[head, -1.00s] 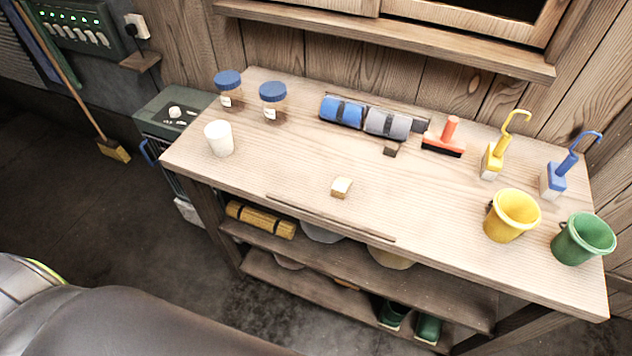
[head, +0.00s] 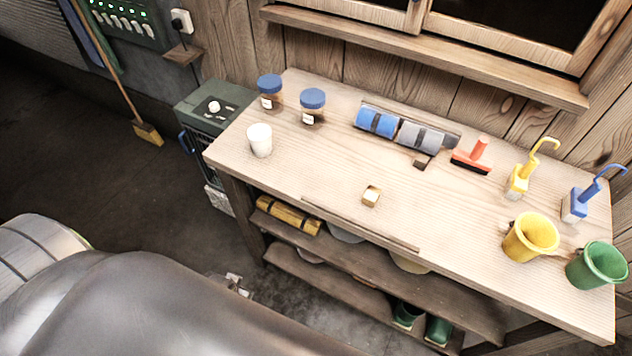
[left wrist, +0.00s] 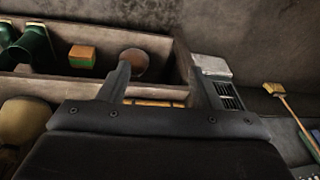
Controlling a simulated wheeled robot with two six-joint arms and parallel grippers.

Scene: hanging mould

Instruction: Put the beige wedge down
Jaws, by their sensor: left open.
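The beige wedge (head: 371,196), a small pale block with a tan side, rests on the wooden bench top (head: 330,172) near its front edge. No gripper touches it. In the left wrist view my left gripper (left wrist: 155,62) is open, with two dark fingers apart and nothing held between them. That view looks toward the bench's lower shelves, and the wedge does not show there. A small grey part low in the head view may belong to my left arm. My right gripper is not in view.
A white cup (head: 260,140) and two blue-lidded jars (head: 312,108) stand at the bench's left. A yellow bucket (head: 530,238), a green bucket (head: 597,266) and brushes stand at the right. A small dark block (head: 421,162) lies behind the wedge. Bench space around the wedge is clear.

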